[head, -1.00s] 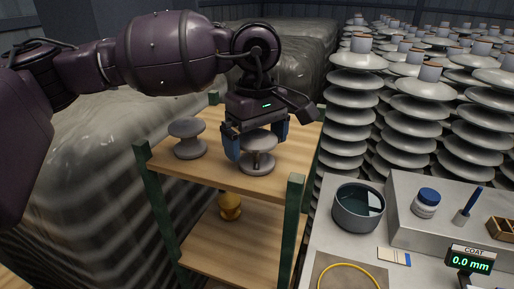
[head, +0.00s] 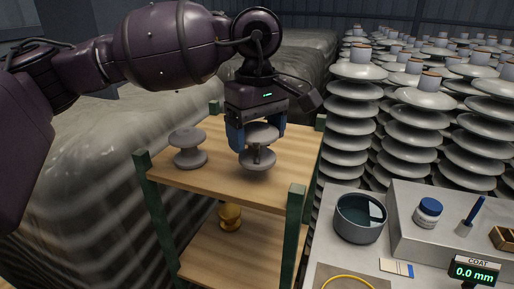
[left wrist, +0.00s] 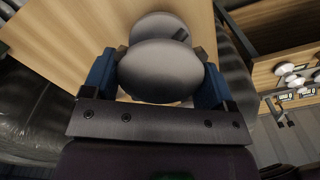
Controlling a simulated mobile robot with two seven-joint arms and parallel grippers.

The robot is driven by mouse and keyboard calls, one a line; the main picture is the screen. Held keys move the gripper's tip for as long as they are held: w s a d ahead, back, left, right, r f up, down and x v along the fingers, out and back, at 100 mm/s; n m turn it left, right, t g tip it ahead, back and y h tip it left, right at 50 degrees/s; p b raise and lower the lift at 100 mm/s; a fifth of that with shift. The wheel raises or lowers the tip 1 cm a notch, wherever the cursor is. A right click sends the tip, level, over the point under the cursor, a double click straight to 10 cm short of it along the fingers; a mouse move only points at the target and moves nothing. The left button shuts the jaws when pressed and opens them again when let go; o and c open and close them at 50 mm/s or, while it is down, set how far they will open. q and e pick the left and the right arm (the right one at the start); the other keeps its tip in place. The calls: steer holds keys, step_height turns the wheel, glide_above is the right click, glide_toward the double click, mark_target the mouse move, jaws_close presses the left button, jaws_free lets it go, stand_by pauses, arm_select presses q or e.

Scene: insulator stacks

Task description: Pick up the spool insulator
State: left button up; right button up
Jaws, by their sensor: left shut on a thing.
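Two grey spool insulators are in the head view, at the wooden shelf's top board (head: 210,182). One spool insulator (head: 257,160) is between the blue fingers of my left gripper (head: 259,140). The gripper points down and is shut on it. I cannot tell for sure whether its base touches the board. In the left wrist view the held spool (left wrist: 160,72) fills the space between both fingers (left wrist: 158,80). The other spool insulator (head: 188,148) stands upright on the board to the left, apart from the gripper. My right gripper is not in view.
A yellow-brown object (head: 230,216) sits on the lower shelf. Green posts (head: 293,235) rise at the shelf corners. To the right, a grey bench holds a pot (head: 360,218), a jar (head: 428,212) and a coat gauge (head: 474,270). Tall insulator stacks (head: 357,115) stand behind.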

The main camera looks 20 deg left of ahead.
mark_target(257, 126)
arm_select(q)
step_height(257, 126, up, 17)
steer(key=shift+f+b, duration=0.2)
steer(key=shift+b, duration=0.1)
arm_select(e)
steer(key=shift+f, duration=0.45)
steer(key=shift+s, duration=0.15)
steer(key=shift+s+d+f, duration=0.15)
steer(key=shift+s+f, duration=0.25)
